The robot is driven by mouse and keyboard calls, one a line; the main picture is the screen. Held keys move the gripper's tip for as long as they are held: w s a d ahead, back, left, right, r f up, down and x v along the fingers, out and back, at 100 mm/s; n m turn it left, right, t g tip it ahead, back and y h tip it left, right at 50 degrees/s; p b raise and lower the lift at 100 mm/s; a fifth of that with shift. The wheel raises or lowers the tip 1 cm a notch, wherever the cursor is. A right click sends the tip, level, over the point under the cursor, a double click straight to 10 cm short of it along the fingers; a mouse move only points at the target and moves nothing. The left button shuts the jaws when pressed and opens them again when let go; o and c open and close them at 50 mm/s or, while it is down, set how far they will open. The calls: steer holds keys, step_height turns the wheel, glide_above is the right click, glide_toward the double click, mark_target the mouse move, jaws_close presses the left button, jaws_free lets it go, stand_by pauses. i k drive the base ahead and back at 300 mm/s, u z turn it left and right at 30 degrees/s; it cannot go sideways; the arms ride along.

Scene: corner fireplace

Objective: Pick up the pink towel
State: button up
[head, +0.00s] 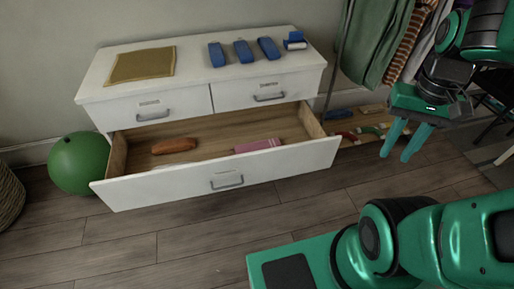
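The pink towel (258,145) lies folded in the open lower drawer (215,181) of a white dresser, right of the drawer's middle. The drawer's front panel hides the towel's lower edge. My gripper (400,156) hangs at the upper right, outside the drawer and well to the right of the towel. Its two teal fingers point down, are spread apart, and have nothing between them.
A brown-orange object (174,145) lies left in the drawer. On the dresser top (190,73) are a tan cloth (142,65) and several blue items (243,52). Hanging clothes (378,40) stand right of the dresser. A green ball (78,163) sits left.

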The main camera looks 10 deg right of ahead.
mark_target(258, 146)
steer(key=k, duration=0.5)
steer(key=u, duration=0.25)
steer(key=i, duration=1.05)
steer(key=z, duration=0.4)
steer(key=i, duration=0.65)
steer(key=z, duration=0.4)
